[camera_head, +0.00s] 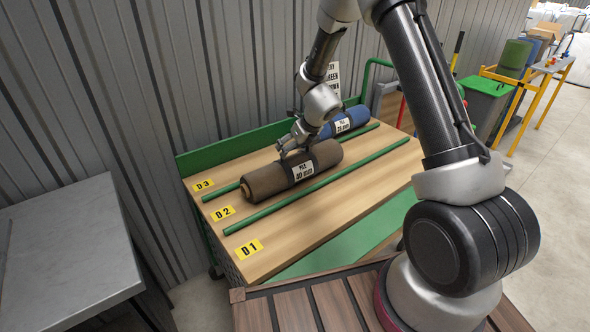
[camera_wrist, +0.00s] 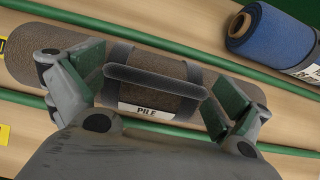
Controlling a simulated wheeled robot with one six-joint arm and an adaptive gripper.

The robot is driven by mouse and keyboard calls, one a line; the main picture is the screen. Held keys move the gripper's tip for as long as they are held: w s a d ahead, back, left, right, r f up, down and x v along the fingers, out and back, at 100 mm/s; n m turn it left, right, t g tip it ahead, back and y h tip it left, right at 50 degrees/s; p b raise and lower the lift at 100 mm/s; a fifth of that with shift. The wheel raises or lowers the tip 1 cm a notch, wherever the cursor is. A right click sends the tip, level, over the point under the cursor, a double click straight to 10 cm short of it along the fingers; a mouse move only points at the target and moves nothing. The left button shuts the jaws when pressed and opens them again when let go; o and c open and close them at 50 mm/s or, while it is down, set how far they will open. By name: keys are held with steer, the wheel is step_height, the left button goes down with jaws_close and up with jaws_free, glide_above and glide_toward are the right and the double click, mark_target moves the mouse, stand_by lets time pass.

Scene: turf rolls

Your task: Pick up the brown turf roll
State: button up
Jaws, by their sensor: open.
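The brown turf roll (camera_head: 262,182) lies in lane D2 on the wooden cart top, between two green rails. It has a dark band and a white label reading "PILE 40 mm". In the wrist view the brown roll (camera_wrist: 150,72) runs across the picture under my gripper (camera_wrist: 150,95). My gripper (camera_head: 297,148) is above the roll's middle in the head view. Its green-padded fingers are apart, one on each side of the dark band. Whether the pads touch the roll I cannot tell.
A blue turf roll (camera_head: 345,122) lies behind to the right, also in the wrist view (camera_wrist: 270,35). Green rails (camera_head: 310,190) divide the cart top. A grey metal table (camera_head: 70,245) stands at the left. Lane D1 (camera_head: 330,215) is empty.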

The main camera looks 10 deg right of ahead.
steer(key=shift+w+f, duration=0.1)
steer(key=shift+f, duration=0.15)
steer(key=c, duration=1.9)
steer(key=shift+r, duration=0.1)
steer(key=shift+c, duration=0.2)
steer(key=shift+r, duration=0.1)
